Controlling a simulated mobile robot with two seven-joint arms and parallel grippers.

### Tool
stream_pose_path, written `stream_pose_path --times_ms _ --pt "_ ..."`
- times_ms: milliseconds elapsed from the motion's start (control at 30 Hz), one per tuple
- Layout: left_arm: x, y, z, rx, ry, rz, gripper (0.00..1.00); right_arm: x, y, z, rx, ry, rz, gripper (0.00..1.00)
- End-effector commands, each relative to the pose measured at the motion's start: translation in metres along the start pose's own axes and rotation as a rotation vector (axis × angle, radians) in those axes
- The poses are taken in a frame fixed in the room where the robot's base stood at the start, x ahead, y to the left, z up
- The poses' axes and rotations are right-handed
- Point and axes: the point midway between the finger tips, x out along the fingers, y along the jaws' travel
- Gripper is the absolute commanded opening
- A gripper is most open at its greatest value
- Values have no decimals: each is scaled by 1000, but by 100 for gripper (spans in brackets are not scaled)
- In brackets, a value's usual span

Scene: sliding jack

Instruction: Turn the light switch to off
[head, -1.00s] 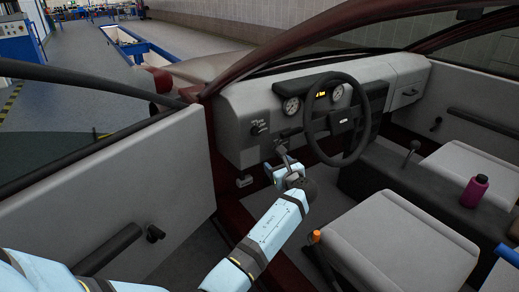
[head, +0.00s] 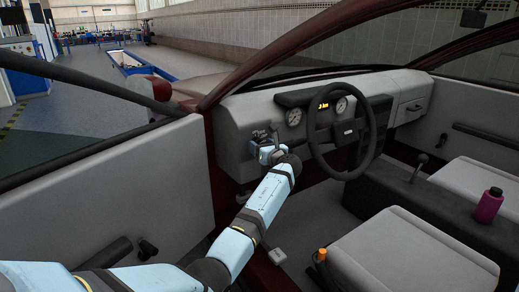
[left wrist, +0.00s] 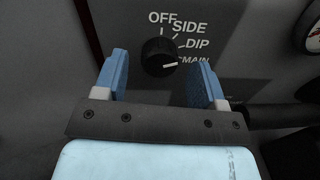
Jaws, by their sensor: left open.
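The light switch is a round black knob (left wrist: 159,57) on the grey dashboard panel in the left wrist view. White labels OFF, SIDE, DIP and MAIN run around its upper right. The knob's white pointer line points right, toward MAIN. My left gripper (left wrist: 161,70) is open, with one blue finger on each side of the knob's position. The fingers look apart from the knob; their depth to it is hard to tell. In the head view my left gripper (head: 264,142) is at the dashboard, left of the steering wheel, and hides the switch. My right gripper is not in view.
The steering wheel (head: 316,140) stands close right of my left gripper. Round gauges (head: 294,117) sit behind it. The open door (head: 110,185) is on the left. A purple bottle (head: 488,206) stands on the centre console between the seats.

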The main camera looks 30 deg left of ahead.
Motion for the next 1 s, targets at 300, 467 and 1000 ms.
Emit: stream_pose_path --times_ms 300,467,1000 --pt "15 0 0 0 1 1 64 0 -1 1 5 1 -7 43" --pt "14 0 0 0 1 1 62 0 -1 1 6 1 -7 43" --pt "14 0 0 -34 -2 0 15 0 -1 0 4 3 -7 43"
